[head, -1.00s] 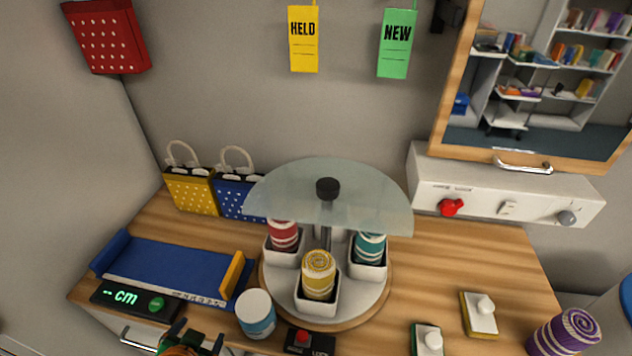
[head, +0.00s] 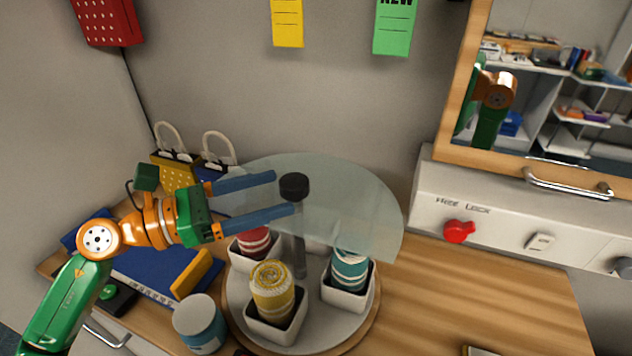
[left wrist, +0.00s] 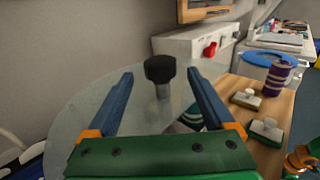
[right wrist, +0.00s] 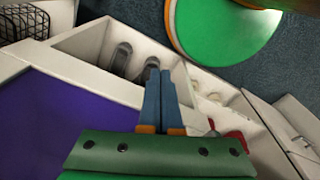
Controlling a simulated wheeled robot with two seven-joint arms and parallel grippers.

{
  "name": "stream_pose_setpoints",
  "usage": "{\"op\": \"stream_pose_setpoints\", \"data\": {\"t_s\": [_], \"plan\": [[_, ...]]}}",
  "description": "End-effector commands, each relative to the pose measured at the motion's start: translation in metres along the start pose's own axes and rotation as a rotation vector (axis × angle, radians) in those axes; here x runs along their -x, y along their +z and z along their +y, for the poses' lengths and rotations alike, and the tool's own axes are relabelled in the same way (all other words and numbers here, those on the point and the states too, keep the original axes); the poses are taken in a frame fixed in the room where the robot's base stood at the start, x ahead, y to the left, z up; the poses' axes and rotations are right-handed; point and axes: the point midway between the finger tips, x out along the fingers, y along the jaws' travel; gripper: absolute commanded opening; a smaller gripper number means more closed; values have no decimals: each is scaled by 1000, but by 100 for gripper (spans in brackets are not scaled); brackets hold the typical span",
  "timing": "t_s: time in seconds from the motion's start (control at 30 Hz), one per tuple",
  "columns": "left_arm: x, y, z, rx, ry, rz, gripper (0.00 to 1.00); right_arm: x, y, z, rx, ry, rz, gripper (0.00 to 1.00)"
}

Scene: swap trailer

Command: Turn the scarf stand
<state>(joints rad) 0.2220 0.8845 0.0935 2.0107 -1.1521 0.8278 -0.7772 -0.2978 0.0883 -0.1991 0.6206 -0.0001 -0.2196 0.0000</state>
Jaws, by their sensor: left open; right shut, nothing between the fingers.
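The scarf stand is a round turntable (head: 327,337) with a central post, a black knob (head: 294,186) on top and a part-round clear cover (head: 350,200). White cups on it hold a red rolled scarf (head: 252,241), a yellow one (head: 272,288) and a teal one (head: 349,268). My left gripper (head: 285,193) is open, its blue fingers reaching from the left toward the knob. In the left wrist view, the knob (left wrist: 160,69) stands ahead between the open fingers, with no contact visible. My right gripper (right wrist: 160,88) is shut and empty; it shows only in the right wrist view.
A white and blue jar (head: 200,325) stands at the turntable's front left. A white panel with a red knob (head: 459,231) is at the right. Compartments (right wrist: 95,45) lie near my right gripper.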

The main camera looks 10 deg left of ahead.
Motion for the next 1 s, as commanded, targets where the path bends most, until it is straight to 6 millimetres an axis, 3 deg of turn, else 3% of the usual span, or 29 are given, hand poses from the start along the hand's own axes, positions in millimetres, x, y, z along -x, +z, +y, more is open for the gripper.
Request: {"op": "stream_pose_setpoints", "data": {"t_s": [0.03,0.23,0.57,0.87,1.0], "plan": [[-10,13,-1,2,-4,-6,86,18,-1,0,0,-1,-1,0],[-46,9,-1,7,-2,-7,86,38,-3,-7,-4,-12,-1,0],[-54,3,-1,7,-1,-5,84,37,-3,-7,-4,-13,-1,0],[-54,3,-1,8,-2,-6,3,37,-3,-5,-2,-9,-2,0],[-54,3,-1,8,-2,-6,0,37,-2,-4,-2,-7,-2,0]]}}
